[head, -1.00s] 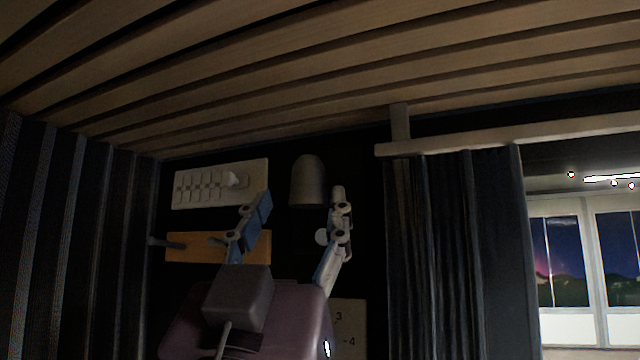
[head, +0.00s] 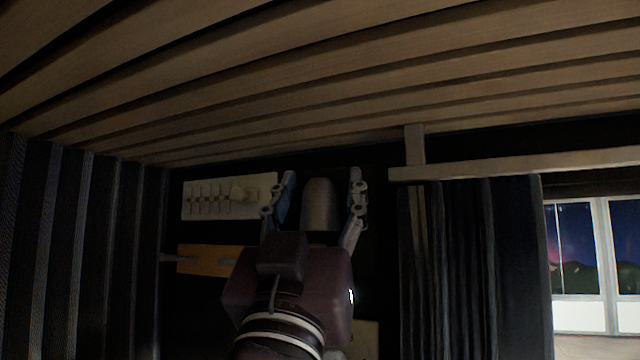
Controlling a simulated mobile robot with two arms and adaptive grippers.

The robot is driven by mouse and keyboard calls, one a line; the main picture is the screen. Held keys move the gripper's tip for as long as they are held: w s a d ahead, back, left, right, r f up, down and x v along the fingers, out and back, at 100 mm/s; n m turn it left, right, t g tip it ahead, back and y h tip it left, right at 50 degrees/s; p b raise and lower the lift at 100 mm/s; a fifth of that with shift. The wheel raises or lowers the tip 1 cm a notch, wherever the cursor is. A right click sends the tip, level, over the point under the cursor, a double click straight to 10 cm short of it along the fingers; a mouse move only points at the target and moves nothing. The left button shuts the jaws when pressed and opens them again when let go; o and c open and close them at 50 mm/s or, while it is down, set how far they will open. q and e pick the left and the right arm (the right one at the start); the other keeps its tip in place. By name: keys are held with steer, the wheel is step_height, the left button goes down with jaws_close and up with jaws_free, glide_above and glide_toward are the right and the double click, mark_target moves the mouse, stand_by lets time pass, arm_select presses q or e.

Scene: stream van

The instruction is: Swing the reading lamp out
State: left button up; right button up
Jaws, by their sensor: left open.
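The reading lamp (head: 318,203) is a grey, rounded shade against the dark wall, in the middle of the head view. My left gripper (head: 322,180) is open, with one finger to the left of the shade and the other to its right. I cannot tell whether either finger touches it. The gripper's body hides the area below the shade, and the lamp's arm or mount does not show. My right gripper is not in view.
A pale panel with a row of slots (head: 225,197) is on the wall left of the lamp. An orange board (head: 207,260) with a dark handle is below it. Wooden slats (head: 330,90) run overhead.

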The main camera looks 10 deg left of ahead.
arm_select(q)
steer(key=c, duration=1.2)
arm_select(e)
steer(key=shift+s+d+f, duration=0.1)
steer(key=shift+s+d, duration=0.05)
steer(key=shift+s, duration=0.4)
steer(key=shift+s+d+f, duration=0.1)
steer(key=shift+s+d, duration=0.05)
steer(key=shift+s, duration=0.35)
arm_select(q)
steer(key=shift+s+g, duration=0.1)
steer(key=shift+g, duration=0.3)
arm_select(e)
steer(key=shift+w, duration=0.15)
arm_select(q)
steer(key=shift+r+m+g+h, duration=0.1)
steer(key=shift+m+g+h, duration=0.2)
steer(key=shift+m+g, duration=0.25)
steer(key=m+g, duration=0.1)
steer(key=g, duration=0.2)
steer(key=shift+g+b, duration=0.3)
steer(key=shift+g, duration=0.65)
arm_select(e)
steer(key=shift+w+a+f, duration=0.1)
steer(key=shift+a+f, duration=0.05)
